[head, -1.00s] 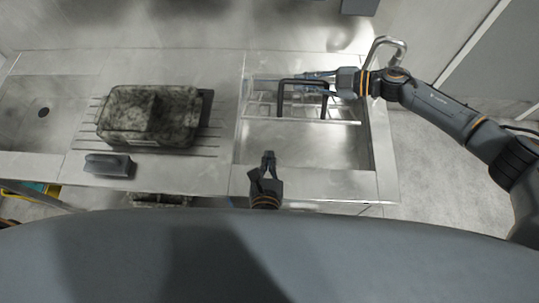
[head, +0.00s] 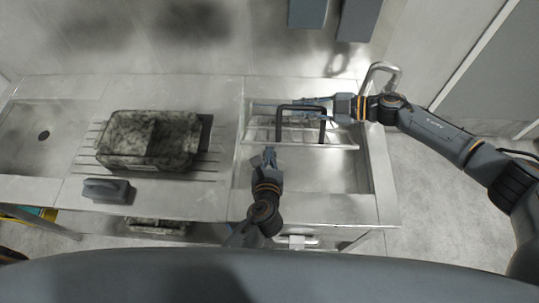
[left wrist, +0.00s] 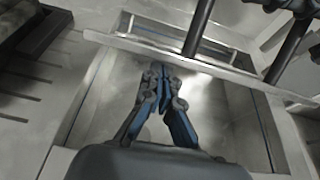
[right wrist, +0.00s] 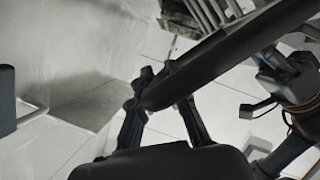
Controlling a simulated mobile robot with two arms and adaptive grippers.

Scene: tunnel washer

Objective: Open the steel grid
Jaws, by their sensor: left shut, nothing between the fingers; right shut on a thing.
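The steel grid (head: 304,145) is a pale metal frame at the back half of the right-hand basin, with a black U-shaped handle (head: 300,108). The front half of the basin is uncovered. My right gripper (head: 331,108) is shut on the right side of the handle. In the right wrist view its fingers (right wrist: 160,100) close around a thick black bar. My left gripper (head: 269,154) is shut and empty, just in front of the grid's front bar. In the left wrist view its fingertips (left wrist: 162,72) are close to that bar (left wrist: 205,67); contact cannot be told.
A speckled block-shaped container (head: 150,140) stands on the ribbed drainboard at left. A small grey object (head: 106,190) lies in front of it. A bent metal tap (head: 383,72) rises behind the basin's right corner. The counter between container and basin is clear.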

